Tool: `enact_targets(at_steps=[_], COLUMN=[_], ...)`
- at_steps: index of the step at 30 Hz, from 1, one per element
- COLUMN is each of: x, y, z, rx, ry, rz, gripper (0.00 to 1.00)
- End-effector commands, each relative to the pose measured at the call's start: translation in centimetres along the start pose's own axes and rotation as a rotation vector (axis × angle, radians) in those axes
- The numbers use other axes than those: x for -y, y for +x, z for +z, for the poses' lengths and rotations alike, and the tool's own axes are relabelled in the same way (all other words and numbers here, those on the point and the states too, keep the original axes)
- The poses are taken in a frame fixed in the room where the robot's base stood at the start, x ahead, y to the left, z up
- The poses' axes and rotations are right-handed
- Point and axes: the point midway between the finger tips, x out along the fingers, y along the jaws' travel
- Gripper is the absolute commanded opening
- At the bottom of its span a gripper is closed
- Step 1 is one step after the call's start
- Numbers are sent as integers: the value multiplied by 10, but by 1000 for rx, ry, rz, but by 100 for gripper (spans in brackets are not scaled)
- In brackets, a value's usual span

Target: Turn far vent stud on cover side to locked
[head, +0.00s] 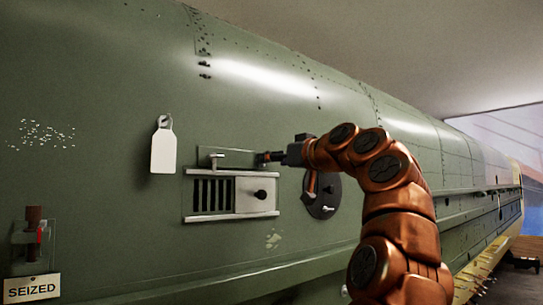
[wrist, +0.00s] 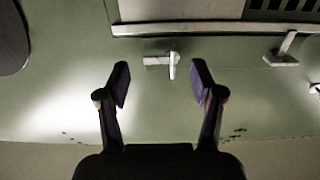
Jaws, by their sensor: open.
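The vent (head: 212,193) is a pale frame on the green fuselage skin, with dark slats at left and a sliding cover (head: 246,200) with a black knob at right. A light T-shaped stud (wrist: 172,65) sits just outside the vent's upper rail, on the cover side. My gripper (head: 263,157) is at this spot in the head view and hides the stud there. In the wrist view my gripper (wrist: 161,82) is open and empty, its fingers to either side of the stud, apparently not touching it. A second stud (head: 216,157) stands above the slats; it also shows in the wrist view (wrist: 284,50).
A round dark hatch (head: 324,205) with handles is right of the vent, close to my arm. A blank white tag (head: 163,150) hangs to the left. A red-and-dark fitting (head: 34,225) with a "SEIZED" tag (head: 32,289) is at lower left.

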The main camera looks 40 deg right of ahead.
Motion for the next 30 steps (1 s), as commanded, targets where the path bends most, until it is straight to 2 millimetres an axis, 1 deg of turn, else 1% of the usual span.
enact_targets(at_steps=[1,4,12,30], x=[0,1,2,1], y=[6,14,16,16], z=[-2,-1,0,0], rx=[2,1,0,0], ry=[2,2,0,1], rz=[-1,-2,-2,-1], gripper=[67,67,67,4])
